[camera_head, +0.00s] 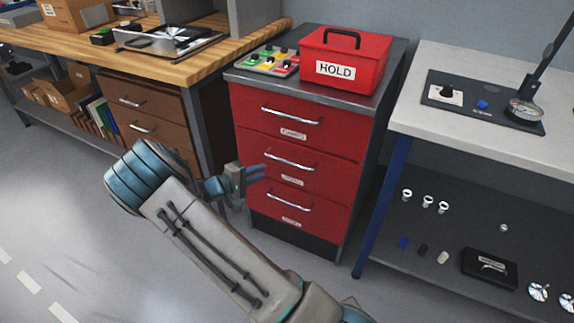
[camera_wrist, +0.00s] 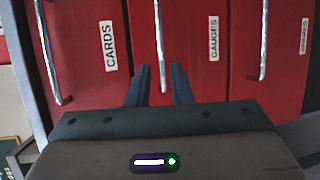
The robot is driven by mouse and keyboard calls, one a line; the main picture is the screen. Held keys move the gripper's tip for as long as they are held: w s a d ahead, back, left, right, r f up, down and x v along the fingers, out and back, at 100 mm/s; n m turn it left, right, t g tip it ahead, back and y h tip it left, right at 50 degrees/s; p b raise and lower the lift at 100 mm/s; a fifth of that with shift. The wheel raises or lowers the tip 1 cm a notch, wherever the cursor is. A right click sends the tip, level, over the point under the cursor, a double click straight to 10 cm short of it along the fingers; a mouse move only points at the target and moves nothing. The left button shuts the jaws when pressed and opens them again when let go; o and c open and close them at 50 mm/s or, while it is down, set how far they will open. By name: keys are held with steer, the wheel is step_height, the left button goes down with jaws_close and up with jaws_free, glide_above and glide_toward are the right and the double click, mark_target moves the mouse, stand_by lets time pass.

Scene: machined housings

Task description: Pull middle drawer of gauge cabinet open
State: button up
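The red gauge cabinet (camera_head: 340,133) has three drawers, all flush with its front. The middle drawer (camera_head: 325,172) has a chrome bar handle (camera_head: 289,160) and a small label. In the wrist view the middle drawer (camera_wrist: 192,75) is labelled GAUGES, and its handle (camera_wrist: 159,45) runs up and down the picture. My gripper (camera_head: 262,173) is in front of the cabinet at about middle-drawer height. In the wrist view my gripper's two fingers (camera_wrist: 161,72) are apart, one on each side of the handle's near end. Whether they touch the handle cannot be told.
A red HOLD box (camera_head: 345,75) and a tray of coloured parts (camera_head: 268,62) stand on the cabinet top. A wooden bench (camera_head: 205,62) with brown drawers is at left. A white table (camera_head: 480,125) with a blue leg is close at right. Grey floor (camera_head: 60,180) is clear in front.

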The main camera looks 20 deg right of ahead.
mark_target(287, 161)
steer(key=b+x, duration=0.1)
steer(key=x, duration=1.1)
steer(key=shift+d+b, duration=0.3)
steer(key=shift+b, duration=0.1)
steer(key=shift+a, duration=0.1)
jaws_close()
